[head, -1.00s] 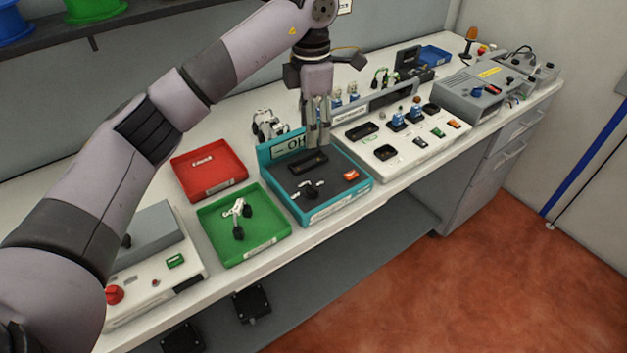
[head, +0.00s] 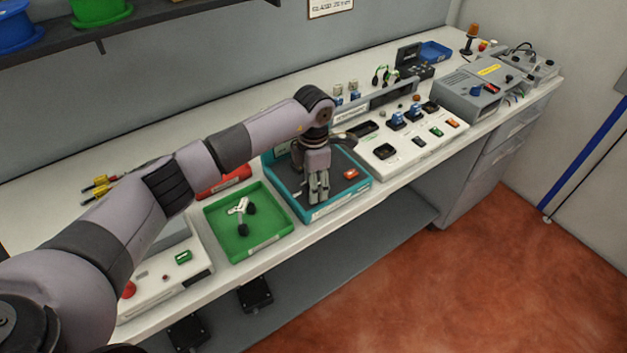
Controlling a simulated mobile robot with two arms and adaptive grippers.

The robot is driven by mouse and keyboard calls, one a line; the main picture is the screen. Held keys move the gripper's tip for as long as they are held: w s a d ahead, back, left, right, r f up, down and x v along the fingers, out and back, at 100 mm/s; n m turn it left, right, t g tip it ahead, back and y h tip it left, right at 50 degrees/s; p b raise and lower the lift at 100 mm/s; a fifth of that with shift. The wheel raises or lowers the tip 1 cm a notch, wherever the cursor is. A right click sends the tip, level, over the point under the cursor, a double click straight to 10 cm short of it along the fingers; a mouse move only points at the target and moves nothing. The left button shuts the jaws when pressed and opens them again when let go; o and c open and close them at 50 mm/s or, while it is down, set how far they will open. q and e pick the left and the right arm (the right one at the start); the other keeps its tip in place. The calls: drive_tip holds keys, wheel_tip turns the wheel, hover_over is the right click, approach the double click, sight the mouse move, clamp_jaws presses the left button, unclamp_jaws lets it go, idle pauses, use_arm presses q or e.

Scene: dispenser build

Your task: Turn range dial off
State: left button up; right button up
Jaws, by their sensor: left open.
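The teal-framed station (head: 340,208) with a dark panel stands at the middle of the bench. My left gripper (head: 319,198) is over the front part of this panel, fingers pointing down. Its jaws are open, and I see nothing held between them. I cannot tell whether the fingertips touch the panel. The small black dial with a white mark, which showed on this panel earlier, is hidden by the gripper, so its setting cannot be read. The station's display is mostly hidden behind my left arm. My right gripper is not in view.
An orange switch (head: 351,174) sits on the panel just right of my gripper. A green tray (head: 272,238) with a white and black part stands to the left, with a red tray (head: 228,183) behind it. A white control panel (head: 398,165) stands to the right.

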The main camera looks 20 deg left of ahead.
use_arm(q)
drive_tip(key=shift+f, duration=0.15)
drive_tip(key=shift+c, duration=0.2)
drive_tip(key=c, duration=1.1)
